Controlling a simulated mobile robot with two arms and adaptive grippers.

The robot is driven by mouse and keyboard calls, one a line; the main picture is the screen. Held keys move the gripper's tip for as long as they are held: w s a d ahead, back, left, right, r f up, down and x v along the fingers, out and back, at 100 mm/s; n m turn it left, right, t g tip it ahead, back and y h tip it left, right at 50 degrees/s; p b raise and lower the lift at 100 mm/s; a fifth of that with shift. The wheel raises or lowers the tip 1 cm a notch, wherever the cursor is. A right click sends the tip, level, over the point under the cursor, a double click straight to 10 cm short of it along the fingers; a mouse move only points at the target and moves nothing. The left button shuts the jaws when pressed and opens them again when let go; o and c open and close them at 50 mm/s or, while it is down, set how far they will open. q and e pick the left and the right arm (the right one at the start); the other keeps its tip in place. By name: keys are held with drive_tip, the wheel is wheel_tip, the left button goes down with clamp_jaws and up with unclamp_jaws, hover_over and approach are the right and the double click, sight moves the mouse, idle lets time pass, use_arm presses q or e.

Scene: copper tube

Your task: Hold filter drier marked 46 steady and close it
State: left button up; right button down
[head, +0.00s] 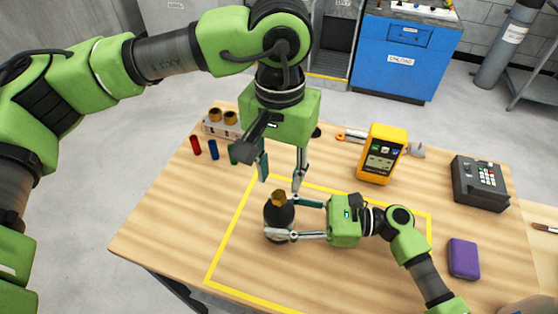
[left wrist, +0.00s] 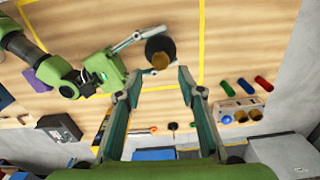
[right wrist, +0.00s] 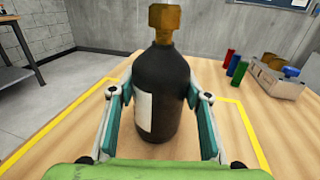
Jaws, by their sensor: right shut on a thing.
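The filter drier is a black bottle-shaped body (head: 281,219) with a brass cap (head: 279,198) on top, standing upright on the table. In the right wrist view the black body (right wrist: 168,95) shows a white label edge, but no number is readable. My right gripper (head: 284,219) is shut on the body from the right, one finger on each side. My left gripper (head: 281,184) points down above the cap, with its fingers apart and empty. In the left wrist view the cap (left wrist: 160,61) lies just beyond the open fingertips, between them.
Yellow tape (head: 235,222) marks an area around the drier. Behind are a rack with brass caps (head: 222,123), red and blue cylinders, a yellow meter (head: 382,154) and a dark keypad device (head: 480,183). A purple box (head: 463,259) lies right of my right arm.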

use_arm(q)
drive_tip(key=n, duration=0.4)
drive_tip(key=shift+r, duration=0.1)
drive_tip(key=n, duration=0.3)
drive_tip(key=shift+r+n, duration=0.1)
drive_tip(key=shift+n, duration=0.3)
drive_tip(key=n, duration=0.3)
drive_tip(key=shift+r+n, duration=0.1)
drive_tip(key=shift+n, duration=0.2)
drive_tip(key=n, duration=0.3)
drive_tip(key=shift+r+n, duration=0.1)
drive_tip(key=shift+n, duration=0.2)
drive_tip(key=n, duration=0.5)
drive_tip(key=shift+r+n, duration=0.15)
drive_tip(key=shift+n, duration=0.15)
drive_tip(key=n, duration=0.3)
drive_tip(key=shift+r+n, duration=0.1)
drive_tip(key=shift+n, duration=0.2)
drive_tip(key=n, duration=0.3)
drive_tip(key=shift+r+n, duration=0.1)
drive_tip(key=shift+n, duration=0.3)
drive_tip(key=n, duration=0.5)
drive_tip(key=shift+r+n, duration=0.15)
drive_tip(key=shift+n, duration=0.15)
drive_tip(key=n, duration=0.5)
drive_tip(key=shift+r, duration=0.15)
drive_tip(key=n, duration=0.6)
drive_tip(key=shift+r, duration=0.1)
drive_tip(key=n, duration=0.6)
drive_tip(key=shift+r, duration=0.15)
